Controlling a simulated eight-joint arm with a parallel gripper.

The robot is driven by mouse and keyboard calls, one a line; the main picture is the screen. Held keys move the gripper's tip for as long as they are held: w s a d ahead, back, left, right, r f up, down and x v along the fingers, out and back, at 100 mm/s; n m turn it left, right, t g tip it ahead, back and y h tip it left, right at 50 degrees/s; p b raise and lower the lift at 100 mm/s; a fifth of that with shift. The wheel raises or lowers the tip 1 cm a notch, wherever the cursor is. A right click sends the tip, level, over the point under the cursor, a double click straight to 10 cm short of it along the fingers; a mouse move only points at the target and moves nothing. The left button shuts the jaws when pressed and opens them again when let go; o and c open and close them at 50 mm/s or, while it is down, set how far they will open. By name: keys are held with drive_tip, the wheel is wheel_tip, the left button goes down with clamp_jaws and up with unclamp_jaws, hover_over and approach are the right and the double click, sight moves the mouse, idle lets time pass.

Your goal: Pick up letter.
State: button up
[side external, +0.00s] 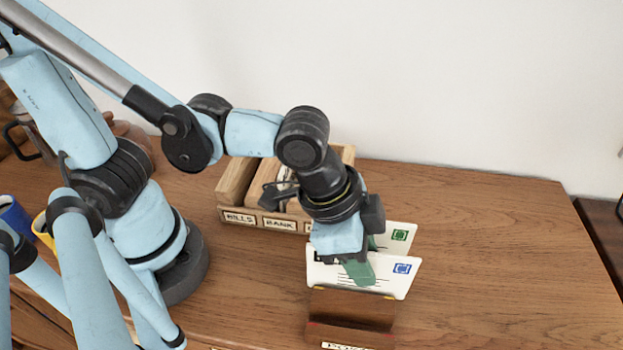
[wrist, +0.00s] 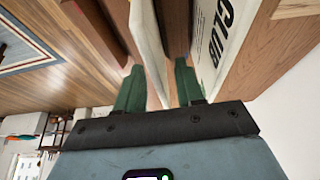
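Two white letters stand upright in a dark brown wooden holder (side external: 350,310). The front letter (side external: 403,283) has a blue stamp and the rear letter (side external: 400,230) a green stamp. My gripper (side external: 352,268) points down over their left part, with one green finger in front of the front letter. In the wrist view, the two green fingers of my gripper (wrist: 159,88) are spread apart. A pale letter edge (wrist: 150,50) runs between them, close to the left finger, with a gap to the right finger.
A light wooden sorter (side external: 235,216) with labelled slots stands behind and left of the holder. Blue and yellow mugs (side external: 15,213) are at the far left. The tabletop on the right is clear.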

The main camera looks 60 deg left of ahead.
clamp_jaws()
idle(0.5)
